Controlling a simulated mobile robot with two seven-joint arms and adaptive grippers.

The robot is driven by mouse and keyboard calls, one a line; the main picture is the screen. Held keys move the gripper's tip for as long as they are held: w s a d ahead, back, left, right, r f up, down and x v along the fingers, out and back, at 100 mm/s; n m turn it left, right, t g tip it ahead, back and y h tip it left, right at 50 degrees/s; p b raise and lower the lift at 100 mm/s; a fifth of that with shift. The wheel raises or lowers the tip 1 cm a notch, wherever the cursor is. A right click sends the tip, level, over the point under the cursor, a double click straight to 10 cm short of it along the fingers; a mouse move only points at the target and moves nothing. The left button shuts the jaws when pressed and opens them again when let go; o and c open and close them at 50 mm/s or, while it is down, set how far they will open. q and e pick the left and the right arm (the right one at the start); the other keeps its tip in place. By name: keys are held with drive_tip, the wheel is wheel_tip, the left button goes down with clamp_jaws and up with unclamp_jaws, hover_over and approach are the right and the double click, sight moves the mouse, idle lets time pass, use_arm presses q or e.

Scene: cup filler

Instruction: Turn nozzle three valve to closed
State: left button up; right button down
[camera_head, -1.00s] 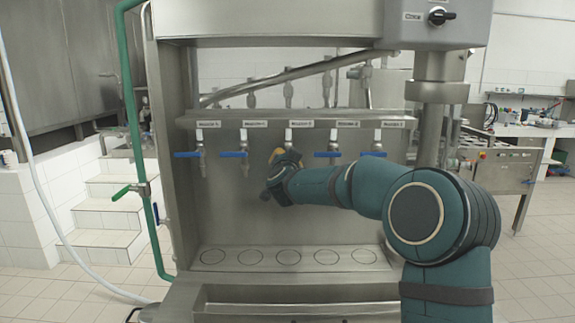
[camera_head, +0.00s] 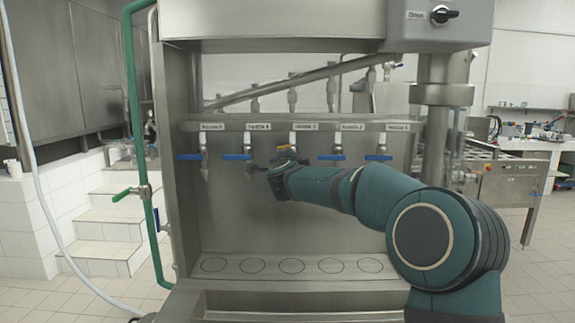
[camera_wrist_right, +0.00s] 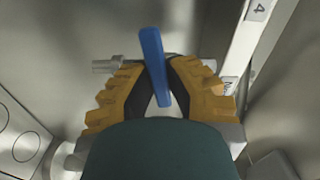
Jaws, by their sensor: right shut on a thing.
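The nozzle three valve is the middle one in the row, under the middle label (camera_head: 304,126) in the head view. My right gripper (camera_head: 287,150) is at this valve and mostly hides it. In the right wrist view, the blue valve handle (camera_wrist_right: 152,55) stands between the orange-padded fingers of my right gripper (camera_wrist_right: 157,82), which are shut on it. The handle's far end sticks out beyond the fingers. How far the valve is turned is hard to tell. My left gripper is not in view.
Other blue handles lie level on both sides, such as the neighbours on the left (camera_head: 236,157) and right (camera_head: 331,157). The label rail (camera_head: 222,126) runs above them. A tray with marked circles (camera_head: 250,265) lies below, empty. A green pipe (camera_head: 140,110) stands at the left.

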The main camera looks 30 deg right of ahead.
drive_tip(key=shift+r+m+b, duration=0.25)
drive_tip(key=shift+m+b, duration=0.05)
drive_tip(key=shift+m, duration=0.7)
drive_tip(key=c, duration=1)
unclamp_jaws()
drive_tip(key=shift+o, duration=0.2)
drive_tip(key=shift+s+a, duration=0.15)
drive_tip(key=shift+s, duration=0.05)
drive_tip(key=v, duration=1.1)
drive_tip(key=shift+s, duration=0.25)
